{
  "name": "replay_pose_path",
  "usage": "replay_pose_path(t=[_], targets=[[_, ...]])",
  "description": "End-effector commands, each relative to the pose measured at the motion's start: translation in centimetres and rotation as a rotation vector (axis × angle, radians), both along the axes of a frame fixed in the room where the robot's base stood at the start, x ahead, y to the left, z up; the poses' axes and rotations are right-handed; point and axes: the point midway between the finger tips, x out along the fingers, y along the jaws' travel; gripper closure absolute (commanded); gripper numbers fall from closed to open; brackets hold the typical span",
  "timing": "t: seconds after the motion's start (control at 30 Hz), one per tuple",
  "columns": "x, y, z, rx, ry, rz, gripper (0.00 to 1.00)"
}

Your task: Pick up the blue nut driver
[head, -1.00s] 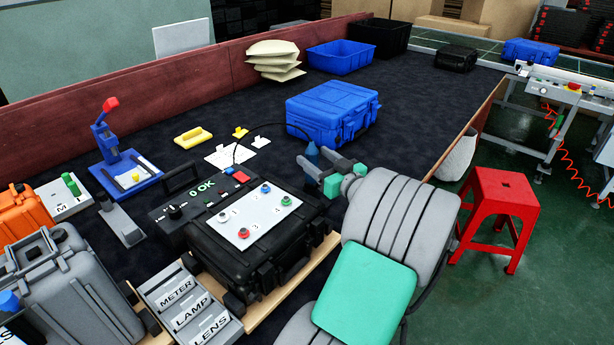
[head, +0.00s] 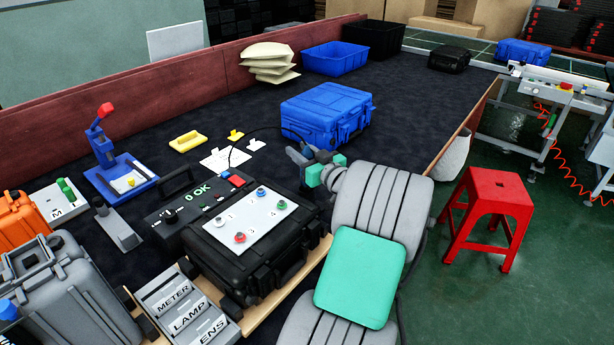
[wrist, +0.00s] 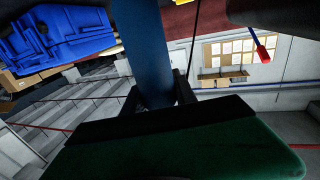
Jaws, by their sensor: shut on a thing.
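The blue nut driver (wrist: 143,45) shows in the wrist view as a thick blue upright body between my jaws. Its lower end goes down behind a dark bar of my gripper. In the head view my gripper (head: 306,154) is over the dark table mat, right of the black case and just in front of the blue case. It is shut on the driver, which is mostly hidden by the fingers there. A thin dark cable arcs left from near the gripper.
The black case (head: 205,255) with a white numbered plate is left of my arm. A blue case (head: 325,115) is behind my gripper; it also shows in the wrist view (wrist: 60,40). A red stool (head: 490,200) stands on the floor at right. The mat's right part is clear.

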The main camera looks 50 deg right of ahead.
Motion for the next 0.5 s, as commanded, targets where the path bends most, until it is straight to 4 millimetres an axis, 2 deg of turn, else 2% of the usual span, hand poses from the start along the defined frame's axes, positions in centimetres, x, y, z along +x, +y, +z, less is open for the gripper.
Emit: replay_pose_path(t=[0.07, 0.33, 0.5], targets=[[0.00, 0.01, 0.00, 0.000, 0.000, 0.000, 0.78], [-0.01, 0.01, 0.00, 0.000, 0.000, 0.000, 1.00], [-0.01, 0.01, -0.01, 0.000, 0.000, 0.000, 1.00]])
